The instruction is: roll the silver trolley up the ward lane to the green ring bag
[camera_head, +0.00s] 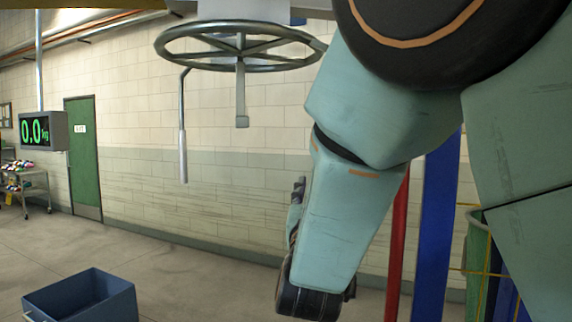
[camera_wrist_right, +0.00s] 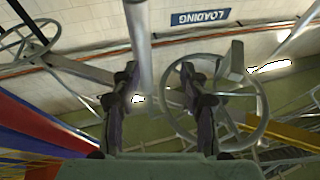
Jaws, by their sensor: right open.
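I cannot tell for sure which thing is the silver trolley. A grey metal wheel (camera_head: 240,47) hangs overhead with a rod and grip (camera_head: 183,140) below it. A small metal cart (camera_head: 38,187) with colourful items stands at the far left. A green rounded rim (camera_head: 478,240) at the right, partly behind my arm, may belong to the green ring bag. My right gripper (camera_wrist_right: 161,110) is open in the right wrist view. A grey rod (camera_wrist_right: 138,45) shows between its fingers in the picture; I see no grip on it. My left gripper is not in view.
A blue open bin (camera_head: 80,298) stands on the floor at the lower left. Red (camera_head: 398,240) and blue (camera_head: 435,230) uprights stand at the right. A green door (camera_head: 83,155) and a 0,0 kg display (camera_head: 43,131) are at the left. The middle floor is clear.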

